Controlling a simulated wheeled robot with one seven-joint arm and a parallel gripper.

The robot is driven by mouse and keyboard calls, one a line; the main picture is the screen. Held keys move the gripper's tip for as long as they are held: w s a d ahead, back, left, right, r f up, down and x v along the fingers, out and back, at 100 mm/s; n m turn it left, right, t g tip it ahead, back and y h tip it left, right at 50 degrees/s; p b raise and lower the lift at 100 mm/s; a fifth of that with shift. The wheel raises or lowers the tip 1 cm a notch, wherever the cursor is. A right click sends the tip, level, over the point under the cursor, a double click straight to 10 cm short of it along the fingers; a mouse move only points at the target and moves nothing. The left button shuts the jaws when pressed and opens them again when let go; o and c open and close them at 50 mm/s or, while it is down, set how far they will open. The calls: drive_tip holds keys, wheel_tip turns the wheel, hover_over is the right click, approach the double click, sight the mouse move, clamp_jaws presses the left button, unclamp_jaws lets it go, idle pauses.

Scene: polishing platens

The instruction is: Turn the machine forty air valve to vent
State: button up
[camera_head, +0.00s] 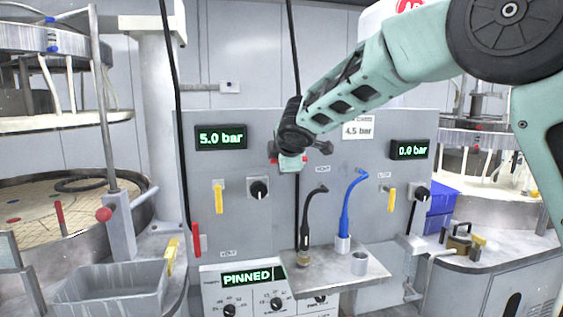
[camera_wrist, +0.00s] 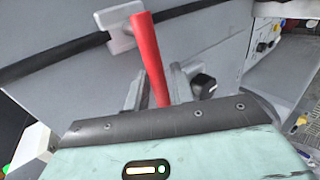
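A red lever (camera_wrist: 148,50) on a pale grey block (camera_wrist: 122,32) sits on a black hose (camera_wrist: 50,65) in the wrist view and lies across the hose. My gripper (camera_wrist: 160,92) has its two grey fingers close on either side of the lever and looks shut on it. In the head view, my gripper (camera_head: 290,163) is in front of the middle black hose (camera_head: 292,50), with bits of red beside it; it hides most of the valve there. A red sign (camera_head: 409,5), apparently reading 40, is cut off at the top.
The grey panel (camera_head: 255,235) carries a 5.0 bar display (camera_head: 221,137), a 0.0 bar display (camera_head: 409,150), yellow levers (camera_head: 218,198) and black knobs (camera_head: 259,189). Another red lever (camera_head: 196,240) is on the left hose. Below, a shelf (camera_head: 335,272) holds upright black and blue nozzles (camera_head: 345,215).

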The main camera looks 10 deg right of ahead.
drive_tip(key=shift+o, duration=0.3)
drive_tip(key=b+v, duration=0.3)
drive_tip(key=v, duration=1.4)
drive_tip(key=shift+s, duration=0.2)
drive_tip(key=s+a+f+m+g+y, duration=0.1)
drive_tip(key=s+a+f+m+g, duration=0.15)
drive_tip(key=s+f, duration=0.55)
drive_tip(key=s+a+f+m+g, duration=0.2)
drive_tip(key=s+f+g, duration=0.1)
drive_tip(key=s+f, duration=0.55)
drive_tip(key=s+d+f+m+g, duration=0.2)
drive_tip(key=s+f+m+g, duration=0.3)
drive_tip(key=s+f, duration=0.9)
drive_tip(key=s+m, duration=0.1)
drive_tip(key=s, duration=0.1)
drive_tip(key=shift+s+d+g, duration=0.3)
drive_tip(key=shift+d+g, duration=0.05)
